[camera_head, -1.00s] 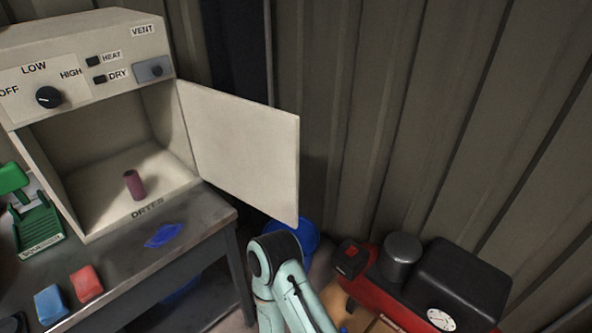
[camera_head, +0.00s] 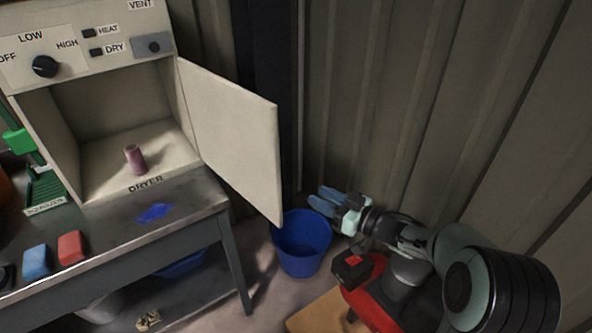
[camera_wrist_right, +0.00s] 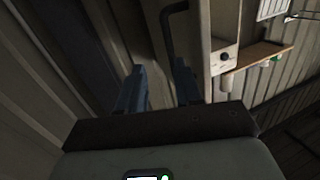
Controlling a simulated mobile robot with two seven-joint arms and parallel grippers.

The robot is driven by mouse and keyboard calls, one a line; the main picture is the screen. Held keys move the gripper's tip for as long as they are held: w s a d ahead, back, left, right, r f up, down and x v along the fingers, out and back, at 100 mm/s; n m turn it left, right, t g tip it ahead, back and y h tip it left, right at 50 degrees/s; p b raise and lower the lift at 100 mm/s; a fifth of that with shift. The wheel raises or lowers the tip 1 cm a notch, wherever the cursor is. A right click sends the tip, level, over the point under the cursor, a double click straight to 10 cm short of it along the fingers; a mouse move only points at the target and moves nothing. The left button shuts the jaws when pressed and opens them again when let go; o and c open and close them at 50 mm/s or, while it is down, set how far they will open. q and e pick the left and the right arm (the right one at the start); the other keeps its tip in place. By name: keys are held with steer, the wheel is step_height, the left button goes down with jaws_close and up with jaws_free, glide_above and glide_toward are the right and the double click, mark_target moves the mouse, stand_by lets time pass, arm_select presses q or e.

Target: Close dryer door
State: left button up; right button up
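The dryer (camera_head: 95,70) stands on a metal table at the left of the head view. Its pale door (camera_head: 230,135) is hinged on the dryer's right side and stands wide open. A pinkish cylinder (camera_head: 135,159) stands upright inside the dryer. My right gripper (camera_head: 325,201) is to the right of the door and below its middle, apart from it, with its blue fingers pointing left. In the right wrist view the two fingers (camera_wrist_right: 158,90) are spread with nothing between them. My left gripper is in neither view.
A blue bucket (camera_head: 301,245) stands on the floor below the door. A red compressor (camera_head: 372,300) is under my right arm. A ribbed wall closes the back. The metal table (camera_head: 195,215) holds a blue cloth (camera_head: 156,212), a red block (camera_head: 70,247) and a blue block (camera_head: 36,262).

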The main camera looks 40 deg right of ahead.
mark_target(284, 172)
step_height(284, 172, up, 4)
steer(key=s+n+y, duration=0.1)
steer(key=s, duration=0.1)
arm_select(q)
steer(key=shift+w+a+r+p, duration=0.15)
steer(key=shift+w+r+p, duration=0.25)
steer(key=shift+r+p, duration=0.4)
arm_select(e)
steer(key=shift+n, duration=0.3)
steer(key=x, duration=1.3)
steer(key=shift+w+a, duration=0.2)
steer(key=shift+a, duration=0.05)
jaws_close()
